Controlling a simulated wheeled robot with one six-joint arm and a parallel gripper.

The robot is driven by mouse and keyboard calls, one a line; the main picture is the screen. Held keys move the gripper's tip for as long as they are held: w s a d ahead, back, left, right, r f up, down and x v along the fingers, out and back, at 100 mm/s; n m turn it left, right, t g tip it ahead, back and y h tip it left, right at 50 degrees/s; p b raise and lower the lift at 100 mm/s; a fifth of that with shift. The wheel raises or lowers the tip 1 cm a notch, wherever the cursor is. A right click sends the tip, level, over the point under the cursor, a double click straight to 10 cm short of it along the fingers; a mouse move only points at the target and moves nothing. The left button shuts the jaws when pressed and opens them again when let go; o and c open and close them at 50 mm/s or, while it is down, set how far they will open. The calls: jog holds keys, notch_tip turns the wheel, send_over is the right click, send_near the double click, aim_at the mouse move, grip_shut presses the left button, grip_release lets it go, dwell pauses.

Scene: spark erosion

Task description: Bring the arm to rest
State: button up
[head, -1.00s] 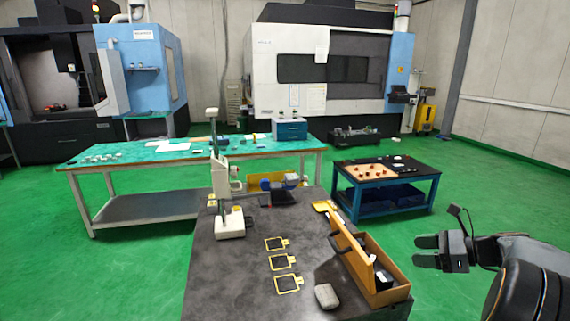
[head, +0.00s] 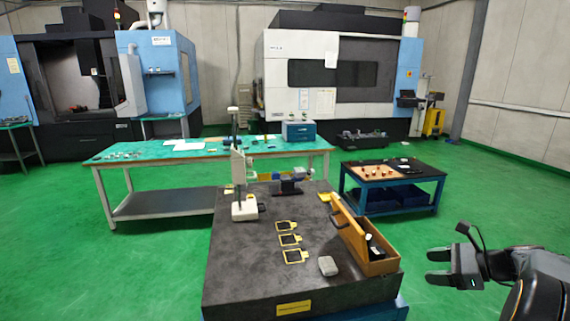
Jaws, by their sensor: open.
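My gripper (head: 440,268) is at the lower right of the head view. Its two dark fingers point left, apart from each other, with nothing between them. It is out to the right of the dark stone table (head: 245,265), above the green floor and touching nothing. My dark and grey arm comes in from the right edge.
On the stone table stand a white height gauge (head: 244,208), yellow-framed plates (head: 289,240), a grey block (head: 328,266) and an open wooden box (head: 379,268). A blue cart (head: 365,203) and a green-topped bench (head: 150,160) stand behind. Green floor is free around the gripper.

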jog(key=s+a+f+n+g+h, duration=0.5)
jog(key=s+a+f+n, duration=0.25)
jog(key=n, duration=0.25)
jog(key=s+a+r+n+h, duration=0.1)
jog(key=s+a+n+h, duration=0.1)
jog(key=s+a+n, duration=0.2)
jog(key=s+a+r+n+t+h, duration=0.1)
jog(key=s+a+r+n+h, duration=0.1)
jog(key=a+n, duration=0.7)
jog(key=shift+s+r+h, duration=0.15)
jog(key=shift+s+h, duration=0.45)
jog(key=shift+s, duration=0.45)
jog(key=shift+a, duration=0.1)
jog(key=shift+c, duration=0.5)
